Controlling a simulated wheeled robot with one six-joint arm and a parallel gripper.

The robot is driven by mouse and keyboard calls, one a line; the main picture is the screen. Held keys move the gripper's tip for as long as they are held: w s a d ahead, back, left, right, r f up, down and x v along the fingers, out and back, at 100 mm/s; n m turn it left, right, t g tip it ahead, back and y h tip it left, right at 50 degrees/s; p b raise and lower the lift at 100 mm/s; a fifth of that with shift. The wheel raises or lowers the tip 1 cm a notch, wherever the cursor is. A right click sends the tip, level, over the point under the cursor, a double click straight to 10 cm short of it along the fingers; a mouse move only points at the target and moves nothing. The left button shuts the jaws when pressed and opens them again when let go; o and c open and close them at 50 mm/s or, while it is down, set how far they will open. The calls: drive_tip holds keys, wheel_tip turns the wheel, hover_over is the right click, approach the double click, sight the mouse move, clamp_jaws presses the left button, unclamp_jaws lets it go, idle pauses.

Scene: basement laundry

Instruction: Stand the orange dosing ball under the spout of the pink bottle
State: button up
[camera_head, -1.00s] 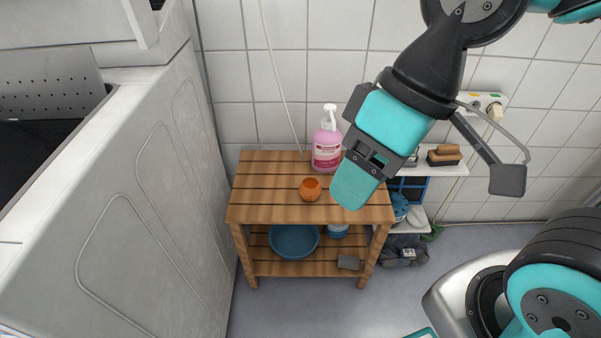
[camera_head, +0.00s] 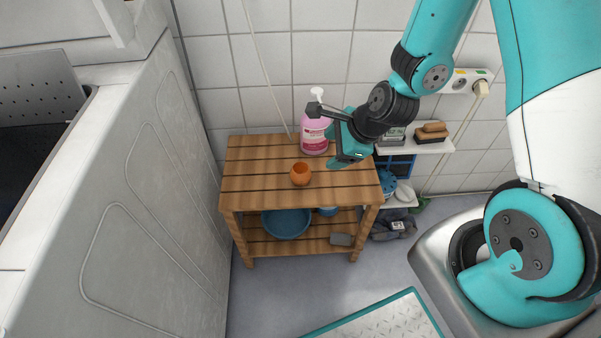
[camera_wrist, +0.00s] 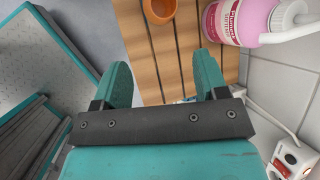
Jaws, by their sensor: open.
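The orange dosing ball (camera_head: 300,174) stands on the slatted wooden table, its dark opening facing up. In the wrist view the ball (camera_wrist: 159,11) is at the top edge, partly cut off. The pink bottle (camera_head: 314,137) with a white pump top stands upright behind it, near the wall. In the wrist view the bottle (camera_wrist: 238,22) lies at the upper right, its white spout (camera_wrist: 288,20) beside it. The ball is apart from the bottle, in front and slightly left of it. My gripper (camera_head: 328,138) is open and empty, right of the ball and close to the bottle; its fingers (camera_wrist: 165,85) show apart.
The wooden table (camera_head: 250,185) has free room on its left. A blue basin (camera_head: 286,224) sits on its lower shelf. A brush (camera_head: 431,132) lies on a white wall shelf (camera_head: 432,147) at the right. A large white machine (camera_head: 130,200) stands at the left.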

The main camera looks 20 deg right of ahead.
sight(305, 170)
drive_tip(key=b+x, duration=0.4)
drive_tip(key=x, duration=1.2)
drive_tip(key=shift+d+b, duration=0.1)
drive_tip(key=shift+b, duration=0.3)
drive_tip(key=c, duration=0.6)
drive_tip(key=shift+r, duration=0.1)
drive_tip(key=shift+c, duration=0.2)
